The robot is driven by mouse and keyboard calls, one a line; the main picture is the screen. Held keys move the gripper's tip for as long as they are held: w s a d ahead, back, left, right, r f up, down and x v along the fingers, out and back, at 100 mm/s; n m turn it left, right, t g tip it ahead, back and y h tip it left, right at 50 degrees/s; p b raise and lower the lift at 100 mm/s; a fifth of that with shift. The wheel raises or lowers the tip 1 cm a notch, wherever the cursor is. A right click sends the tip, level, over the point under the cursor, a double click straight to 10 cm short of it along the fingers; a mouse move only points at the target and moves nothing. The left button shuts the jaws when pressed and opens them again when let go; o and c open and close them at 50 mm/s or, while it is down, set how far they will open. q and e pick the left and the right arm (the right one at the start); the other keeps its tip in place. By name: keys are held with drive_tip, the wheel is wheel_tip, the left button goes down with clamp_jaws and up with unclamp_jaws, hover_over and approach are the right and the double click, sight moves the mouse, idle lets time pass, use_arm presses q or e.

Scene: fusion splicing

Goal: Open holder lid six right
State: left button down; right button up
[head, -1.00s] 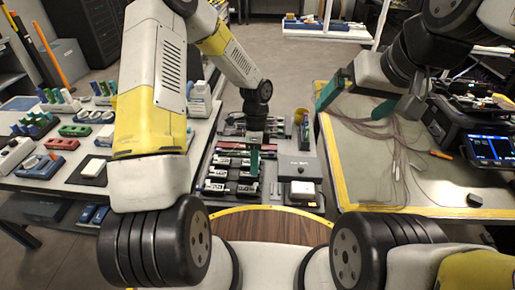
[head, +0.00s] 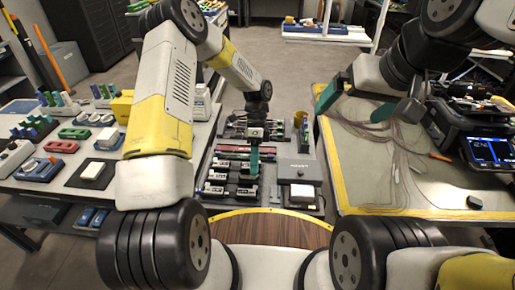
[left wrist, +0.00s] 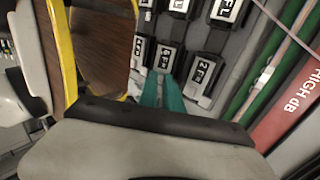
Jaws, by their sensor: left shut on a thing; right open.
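The black holders with white labels stand in rows on the grey tray (head: 275,205) in the middle. In the left wrist view, a holder whose label appears to read 6 R (left wrist: 165,58) is at the tips of my left gripper (left wrist: 163,88). Its teal fingers are close together and shut on this holder's lid; the exact contact and the lid's angle are hard to make out. In the head view my left gripper (head: 254,162) points down among the holders. My right gripper (head: 355,104) is open and empty above the right table.
Neighbouring holders (left wrist: 206,70) stand close around the left fingers. A grey box (head: 298,169) is on the tray's right. Green and red tubes run beside the holders in the left wrist view. Thin fibres (head: 400,145) and a splicer with a screen (head: 487,151) are on the right table.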

use_arm(q)
drive_tip(key=c, duration=1.5)
unclamp_jaws()
drive_tip(key=v, duration=0.7)
drive_tip(key=shift+w+r, duration=0.2)
drive_tip(key=shift+r, duration=0.1)
